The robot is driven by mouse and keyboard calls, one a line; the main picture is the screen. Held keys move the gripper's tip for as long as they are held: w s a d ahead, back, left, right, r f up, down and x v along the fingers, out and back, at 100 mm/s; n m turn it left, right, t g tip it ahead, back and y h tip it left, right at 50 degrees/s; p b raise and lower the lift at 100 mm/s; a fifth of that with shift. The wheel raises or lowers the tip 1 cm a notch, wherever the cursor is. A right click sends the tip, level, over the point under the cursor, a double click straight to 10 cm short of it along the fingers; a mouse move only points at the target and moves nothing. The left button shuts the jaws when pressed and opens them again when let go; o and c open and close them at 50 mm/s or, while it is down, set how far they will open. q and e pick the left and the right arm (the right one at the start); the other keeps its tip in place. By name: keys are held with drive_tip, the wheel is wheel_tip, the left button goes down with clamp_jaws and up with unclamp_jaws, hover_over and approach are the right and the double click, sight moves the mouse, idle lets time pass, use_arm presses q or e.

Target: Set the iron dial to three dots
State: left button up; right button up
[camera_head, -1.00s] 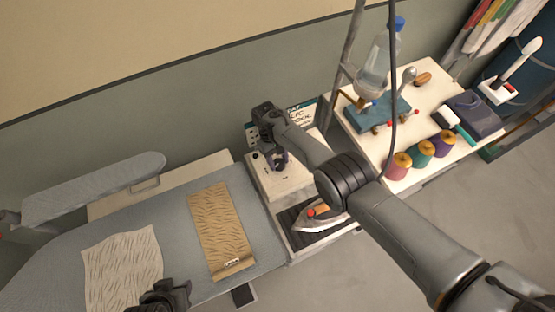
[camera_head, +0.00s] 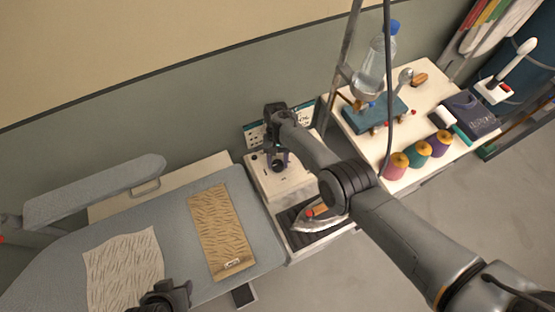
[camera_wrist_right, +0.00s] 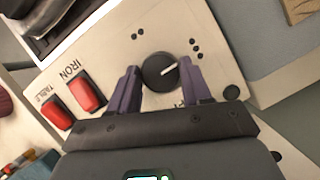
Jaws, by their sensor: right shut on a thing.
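The round black dial (camera_wrist_right: 160,71) with a white pointer line sits on the cream control panel (camera_wrist_right: 205,30) in the right wrist view. The pointer aims to the right and slightly up, roughly at a cluster of black dots (camera_wrist_right: 196,50); a pair of dots (camera_wrist_right: 137,34) lies up-left of the dial. My right gripper (camera_head: 278,163) is shut on the dial, its purple fingers on either side, also in the wrist view (camera_wrist_right: 160,88). In the head view the gripper hides the dial. My left gripper (camera_head: 167,296) is at the bottom edge; its jaws are unclear.
Red switches marked IRON (camera_wrist_right: 87,91) and TABLE (camera_wrist_right: 56,113) are beside the dial. The iron (camera_head: 320,219) rests on a dark tray beside the panel. Cloths lie on the ironing board (camera_head: 175,235). Thread spools (camera_head: 418,153) and a bottle (camera_head: 376,65) stand to the right.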

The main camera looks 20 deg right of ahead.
drive_tip(key=o, duration=1)
drive_tip(key=shift+o, duration=0.2)
drive_tip(key=shift+r, duration=0.1)
drive_tip(key=shift+w+r, duration=0.1)
drive_tip(key=shift+r, duration=0.15)
drive_tip(key=v, duration=1)
drive_tip(key=shift+p, duration=0.45)
